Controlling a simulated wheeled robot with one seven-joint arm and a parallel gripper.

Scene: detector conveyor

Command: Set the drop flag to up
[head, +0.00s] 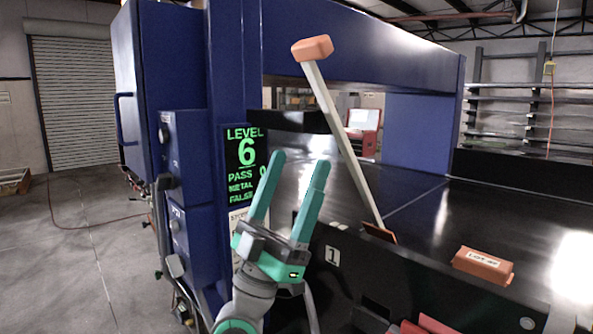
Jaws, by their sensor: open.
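A pale pole with an orange block at its top (337,130), which looks like the drop flag, rises from an orange base on the conveyor's near edge. It leans to the left in the head view, and its orange end is high in front of the blue beam. My gripper (299,161) is to the left of the pole. Its two teal fingers point upward, spread apart with nothing between them. It looks apart from the pole, though depth is hard to judge.
The blue detector cabinet (178,60) stands on the left with a display (246,165) reading "LEVEL 6". The dark conveyor (430,225) runs to the right. A labelled orange block (484,264) sits on its near edge. A red-and-white item (363,130) stands farther back.

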